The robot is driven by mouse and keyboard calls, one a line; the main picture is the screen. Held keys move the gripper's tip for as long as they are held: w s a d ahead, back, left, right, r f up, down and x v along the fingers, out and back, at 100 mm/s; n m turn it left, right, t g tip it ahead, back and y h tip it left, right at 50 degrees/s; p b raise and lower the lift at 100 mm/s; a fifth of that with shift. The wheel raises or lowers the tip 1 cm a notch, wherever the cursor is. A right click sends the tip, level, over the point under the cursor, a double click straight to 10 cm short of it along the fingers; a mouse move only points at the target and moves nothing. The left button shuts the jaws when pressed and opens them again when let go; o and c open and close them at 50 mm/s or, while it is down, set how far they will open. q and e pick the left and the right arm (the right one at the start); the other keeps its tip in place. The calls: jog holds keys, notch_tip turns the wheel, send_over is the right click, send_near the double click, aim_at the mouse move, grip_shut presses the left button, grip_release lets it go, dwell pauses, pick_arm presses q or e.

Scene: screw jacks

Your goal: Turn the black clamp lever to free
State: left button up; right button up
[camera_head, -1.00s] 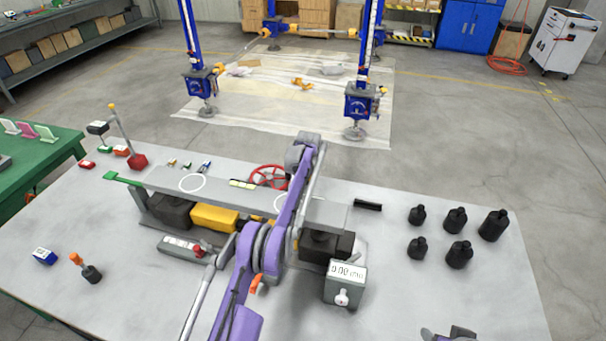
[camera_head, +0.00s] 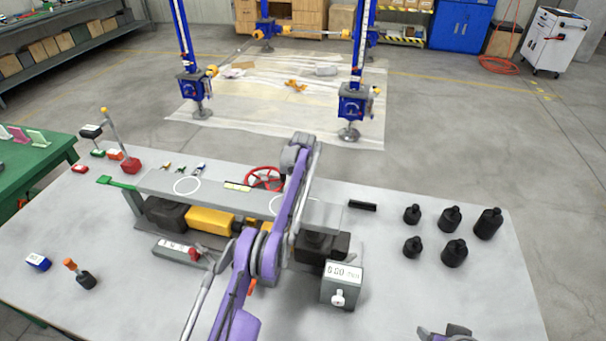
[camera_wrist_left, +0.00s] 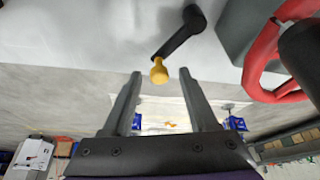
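The black clamp lever (camera_wrist_left: 184,33) shows at the top middle of the left wrist view, with a yellow knob (camera_wrist_left: 159,71) on its end. My left gripper (camera_wrist_left: 160,77) is open, its two fingers apart. In that view the knob lies between the fingertips, with a gap on each side, and I see no contact. In the head view my purple left arm reaches over the bench fixture (camera_head: 160,183), and its gripper and the yellow knob are hidden.
A red handwheel (camera_wrist_left: 262,62) is close to the right of the lever in the wrist view; it also shows in the head view (camera_head: 250,184). A readout box (camera_head: 341,285) and several black bottle-shaped pieces (camera_head: 455,252) stand on the right.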

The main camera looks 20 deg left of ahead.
pick_arm(q)
jog(key=shift+s+d+r, duration=0.1)
jog(key=shift+s+r, duration=0.1)
jog(key=shift+r, duration=0.2)
jog(key=b+v, duration=0.1)
jog(key=v, duration=0.9)
pick_arm(e)
jog(key=shift+s+f, duration=0.35)
jog(key=shift+f, duration=0.2)
jog(key=shift+s+f, duration=0.3)
jog(key=shift+f, duration=0.2)
